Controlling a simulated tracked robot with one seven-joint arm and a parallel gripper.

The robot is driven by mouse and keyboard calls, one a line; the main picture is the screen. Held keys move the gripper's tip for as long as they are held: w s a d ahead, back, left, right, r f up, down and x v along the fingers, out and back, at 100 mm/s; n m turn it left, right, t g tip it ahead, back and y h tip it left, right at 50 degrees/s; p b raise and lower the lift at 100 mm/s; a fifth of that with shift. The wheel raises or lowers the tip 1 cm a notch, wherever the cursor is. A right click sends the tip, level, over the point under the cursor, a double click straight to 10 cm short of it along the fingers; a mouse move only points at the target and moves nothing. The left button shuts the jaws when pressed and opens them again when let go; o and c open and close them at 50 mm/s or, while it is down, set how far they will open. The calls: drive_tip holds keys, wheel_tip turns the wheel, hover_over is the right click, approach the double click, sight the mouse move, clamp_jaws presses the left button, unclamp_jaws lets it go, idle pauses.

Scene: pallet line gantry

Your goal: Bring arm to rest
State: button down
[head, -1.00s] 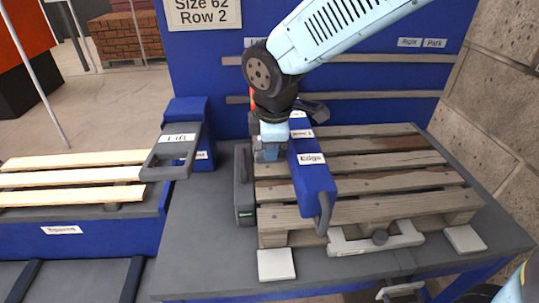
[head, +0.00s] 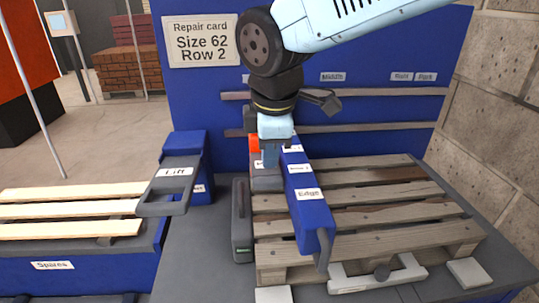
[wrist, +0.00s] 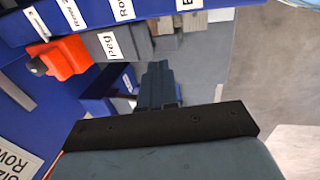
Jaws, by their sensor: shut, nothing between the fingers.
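My gripper (head: 271,158) hangs from my light blue arm, pointing down above the left part of the pallet, behind the blue beam labelled Edge. In the wrist view its fingers (wrist: 158,82) are together with nothing between them. The blue beam (head: 312,215) stretches forward over the wooden pallet (head: 405,219) and has a grey handle at its front end. A grey block labelled Peg (wrist: 112,42) and an orange part (wrist: 60,60) show close to the fingers in the wrist view. Whether my gripper touches the beam or block cannot be told.
A grey Lift handle (head: 168,190) on a blue post stands at left. A dark grey upright box (head: 241,220) stands beside the pallet. The blue back panel (head: 400,40) carries a repair card (head: 201,42) and wooden strips. Spare boards (head: 75,210) lie at far left.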

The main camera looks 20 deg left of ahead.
drive_tip(key=w+d+m, duration=0.1)
drive_tip(key=d, duration=0.1)
drive_tip(key=w+d+r+m, duration=0.1)
drive_tip(key=d, duration=0.1)
drive_tip(key=w+d+m, duration=0.1)
drive_tip(key=d, duration=0.2)
drive_tip(key=shift+w+r+m+t, duration=0.2)
drive_tip(key=shift+w+m+t, duration=0.05)
drive_tip(key=shift+m+t, duration=0.15)
drive_tip(key=s+d+m+t+h, duration=0.1)
drive_tip(key=s+d+m+t, duration=0.1)
drive_tip(key=d+m, duration=1.6)
drive_tip(key=shift+s+d+r+m+t, duration=0.35)
drive_tip(key=shift+s+d, duration=0.25)
drive_tip(key=shift+d, duration=5.45)
drive_tip(key=shift+f, duration=0.1)
